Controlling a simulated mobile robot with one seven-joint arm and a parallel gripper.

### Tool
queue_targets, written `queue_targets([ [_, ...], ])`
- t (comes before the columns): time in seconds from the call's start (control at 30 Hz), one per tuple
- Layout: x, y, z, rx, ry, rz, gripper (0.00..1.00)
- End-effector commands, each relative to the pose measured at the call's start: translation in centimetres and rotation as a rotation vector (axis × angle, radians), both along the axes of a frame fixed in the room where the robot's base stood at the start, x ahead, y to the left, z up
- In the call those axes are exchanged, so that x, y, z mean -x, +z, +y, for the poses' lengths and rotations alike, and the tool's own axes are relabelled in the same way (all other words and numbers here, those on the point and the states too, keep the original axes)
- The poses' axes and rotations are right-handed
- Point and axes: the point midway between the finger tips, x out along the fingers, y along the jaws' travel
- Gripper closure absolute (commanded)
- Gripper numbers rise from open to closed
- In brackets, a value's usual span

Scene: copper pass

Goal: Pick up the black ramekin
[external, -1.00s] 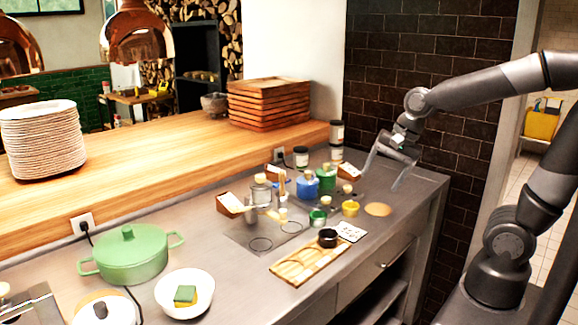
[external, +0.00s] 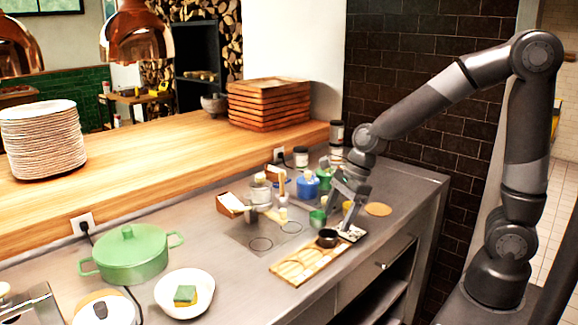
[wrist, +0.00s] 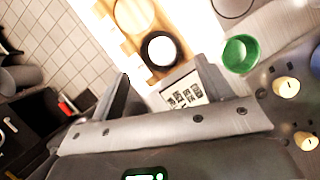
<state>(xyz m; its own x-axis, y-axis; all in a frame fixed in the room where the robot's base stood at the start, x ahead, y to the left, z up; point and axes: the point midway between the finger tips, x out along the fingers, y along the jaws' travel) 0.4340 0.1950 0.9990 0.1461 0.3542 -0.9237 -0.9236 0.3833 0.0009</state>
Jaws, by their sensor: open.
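The black ramekin (external: 327,239) sits upright at the right end of a wooden board with round recesses (external: 290,270). In the wrist view the ramekin (wrist: 160,50) shows as a dark ring just beyond my fingertips. My gripper (external: 343,208) is open and empty, pointing down above the counter, behind and slightly right of the ramekin. In the wrist view my gripper (wrist: 152,88) has its fingers spread, with the ramekin ahead of the gap between them. No contact with the ramekin shows.
A small green cup (external: 317,218) stands just behind the ramekin, and a printed card (external: 351,233) lies beside it. Several jars and a blue pot (external: 308,187) stand farther back. A green lidded pot (external: 130,255) and a white bowl (external: 184,298) are at left.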

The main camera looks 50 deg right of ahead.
Motion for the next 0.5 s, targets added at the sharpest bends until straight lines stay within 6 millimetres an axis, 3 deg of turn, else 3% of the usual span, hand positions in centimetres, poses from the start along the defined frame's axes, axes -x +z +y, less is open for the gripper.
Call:
queue_targets([
  [0.5,-0.8,-4.8,1.9,0.001,0.001,0.002,0.28],
])
